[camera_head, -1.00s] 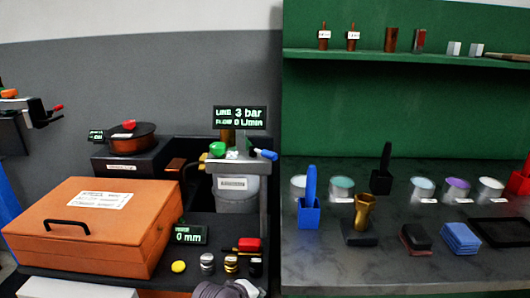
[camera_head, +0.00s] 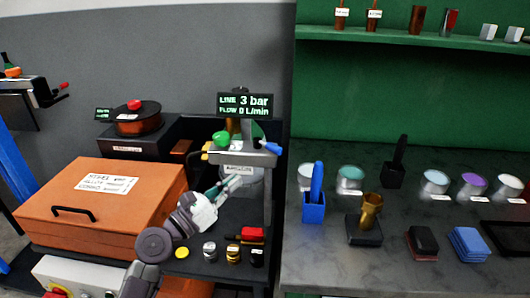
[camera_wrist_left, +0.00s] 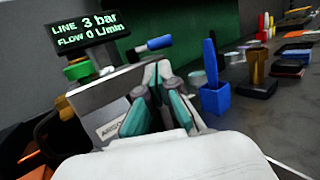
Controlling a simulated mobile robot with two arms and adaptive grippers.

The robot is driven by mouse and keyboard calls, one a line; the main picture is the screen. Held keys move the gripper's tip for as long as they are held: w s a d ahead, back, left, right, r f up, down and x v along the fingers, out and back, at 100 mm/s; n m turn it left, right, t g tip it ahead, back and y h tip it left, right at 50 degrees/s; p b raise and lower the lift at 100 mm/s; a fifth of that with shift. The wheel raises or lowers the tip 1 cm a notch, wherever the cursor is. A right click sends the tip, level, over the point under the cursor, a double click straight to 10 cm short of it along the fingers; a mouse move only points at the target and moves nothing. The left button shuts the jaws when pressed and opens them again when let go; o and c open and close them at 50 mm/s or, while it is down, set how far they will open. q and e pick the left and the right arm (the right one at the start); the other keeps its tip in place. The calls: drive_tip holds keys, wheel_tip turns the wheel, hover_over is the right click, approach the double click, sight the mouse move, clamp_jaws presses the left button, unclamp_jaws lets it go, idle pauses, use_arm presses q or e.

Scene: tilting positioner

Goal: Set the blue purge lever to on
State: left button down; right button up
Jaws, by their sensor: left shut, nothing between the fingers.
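The blue purge lever (camera_head: 271,148) sticks out to the right from the grey valve block (camera_head: 243,159) under the display. In the left wrist view the blue lever (camera_wrist_left: 154,44) lies just beyond the fingertips and points right. The display (camera_head: 245,105) reads line 3 bar, flow 0 L/min. My left gripper (camera_head: 236,181) is shut and empty, in front of and below the block, apart from the lever. In the left wrist view its fingers (camera_wrist_left: 158,76) point toward the block. My right gripper is not in view.
A green knob (camera_head: 221,139) sits left of the lever on the block. An orange case (camera_head: 150,215) stands at left. Small knobs and a red-handled part (camera_head: 252,233) lie in front. The bench at right holds a blue holder (camera_head: 313,208), a brass cup and several tins.

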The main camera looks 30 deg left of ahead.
sight(275, 154)
use_arm(q)
drive_tip(key=p+x, duration=0.2)
drive_tip(key=x, duration=0.8)
drive_tip(key=shift+w+d, duration=0.2)
drive_tip(key=shift+w, duration=0.45)
drive_tip(key=shift+r, duration=0.1)
drive_tip(key=y+p, duration=0.1)
drive_tip(key=n+y+p, duration=0.1)
drive_tip(key=p, duration=0.1)
drive_tip(key=d+n+y+p, duration=0.1)
drive_tip(key=p, duration=0.1)
drive_tip(key=shift+w+r+t+y, duration=0.3)
drive_tip(key=shift+w, duration=0.1)
drive_tip(key=shift+w+d+f+n+y+p, duration=0.2)
drive_tip(key=shift+w+n+y+p, duration=0.15)
drive_tip(key=shift+n+y+p, duration=0.45)
drive_tip(key=shift+w+d+f+m, duration=0.1)
drive_tip(key=shift+w+d+m, duration=0.1)
drive_tip(key=shift+w+m, duration=0.15)
drive_tip(key=shift+w, duration=0.3)
drive_tip(key=shift+w+d, duration=0.1)
drive_tip(key=shift+w, duration=0.05)
